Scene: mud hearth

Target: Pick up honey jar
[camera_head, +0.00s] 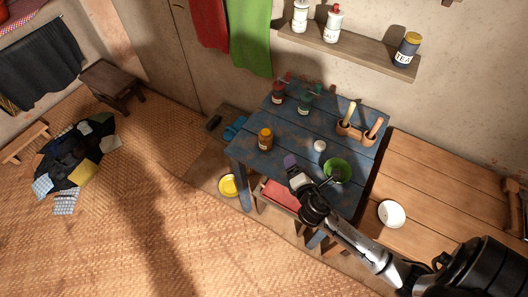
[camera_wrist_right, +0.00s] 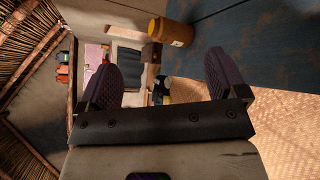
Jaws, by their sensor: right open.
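The honey jar (camera_head: 265,139) is a small amber jar with a pale label. It stands upright on the blue table near its left edge in the head view. It also shows at the top of the right wrist view (camera_wrist_right: 171,32), beyond the fingers and on its side in that picture. My right gripper (camera_head: 294,164) hangs over the front part of the table, to the right of the jar and apart from it. In the right wrist view its two purple fingers (camera_wrist_right: 162,78) are spread with nothing between them. My left gripper is in neither view.
The blue table (camera_head: 298,135) also holds a green bowl (camera_head: 338,171), a small white item (camera_head: 320,146), dark jars (camera_head: 278,92) at the back and wooden mortars (camera_head: 348,128). The tabletop around the honey jar is clear.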

